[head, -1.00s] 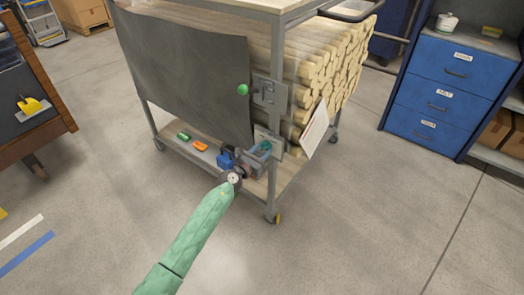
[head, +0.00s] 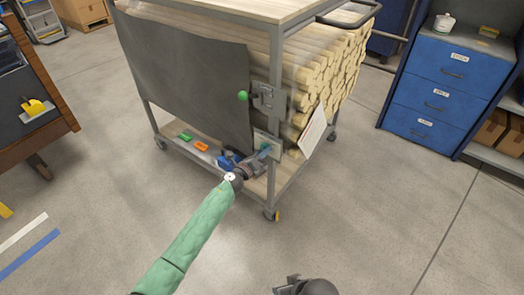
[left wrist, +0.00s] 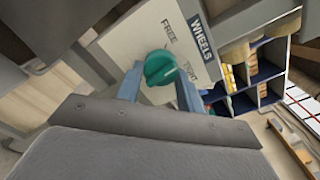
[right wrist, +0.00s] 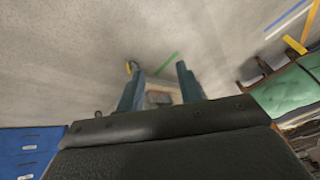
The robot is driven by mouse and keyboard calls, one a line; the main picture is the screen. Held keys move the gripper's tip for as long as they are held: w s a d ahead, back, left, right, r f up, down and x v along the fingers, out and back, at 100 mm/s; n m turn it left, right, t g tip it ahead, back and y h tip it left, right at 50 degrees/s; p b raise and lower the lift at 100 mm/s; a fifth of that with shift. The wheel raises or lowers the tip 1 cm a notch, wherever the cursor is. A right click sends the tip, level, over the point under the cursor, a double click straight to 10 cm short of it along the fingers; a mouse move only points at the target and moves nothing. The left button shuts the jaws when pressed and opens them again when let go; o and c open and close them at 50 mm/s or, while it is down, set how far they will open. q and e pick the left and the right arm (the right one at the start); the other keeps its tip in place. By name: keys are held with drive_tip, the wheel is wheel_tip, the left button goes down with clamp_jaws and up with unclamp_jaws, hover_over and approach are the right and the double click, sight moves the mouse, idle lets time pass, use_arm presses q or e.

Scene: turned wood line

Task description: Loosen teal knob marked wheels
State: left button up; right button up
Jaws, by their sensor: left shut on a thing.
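The teal knob (left wrist: 160,68) sits on a pale plate (left wrist: 125,42) marked WHEELS, with FREE and TIGHT lettered around it. In the head view the plate (head: 261,138) is low on the cart's near corner post. My left gripper (head: 263,154) reaches it there. In the left wrist view its two blue-grey fingers stand on either side of the knob, shut on it. Which word the knob points to is hard to tell. My right gripper (right wrist: 160,82) is open and empty over bare floor, well away from the knob; part of it shows at the bottom of the head view.
The cart (head: 285,180) carries stacked wooden rods (head: 320,75) and a dark hanging sheet (head: 190,75). A green ball knob (head: 242,96) is above the plate. Green and orange items (head: 201,146) lie on the lower shelf. A blue drawer cabinet (head: 440,90) stands right. Floor in front is clear.

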use_arm(q)
drive_tip(key=n+p, duration=0.3)
drive_tip(key=n, duration=0.4)
drive_tip(key=shift+r+n, duration=0.1)
drive_tip(key=shift+n, duration=0.3)
use_arm(e)
drive_tip(key=s+d+r+g+h, duration=0.1)
drive_tip(key=d+r, duration=0.3)
drive_tip(key=r, duration=0.1)
drive_tip(key=shift+s+d, duration=0.2)
drive_tip(key=shift+s, duration=0.1)
drive_tip(key=shift+r, duration=0.3)
drive_tip(key=shift+w, duration=0.1)
use_arm(q)
drive_tip(key=o, duration=1)
use_arm(e)
drive_tip(key=shift+f, duration=0.15)
use_arm(q)
drive_tip(key=shift+s, duration=0.1)
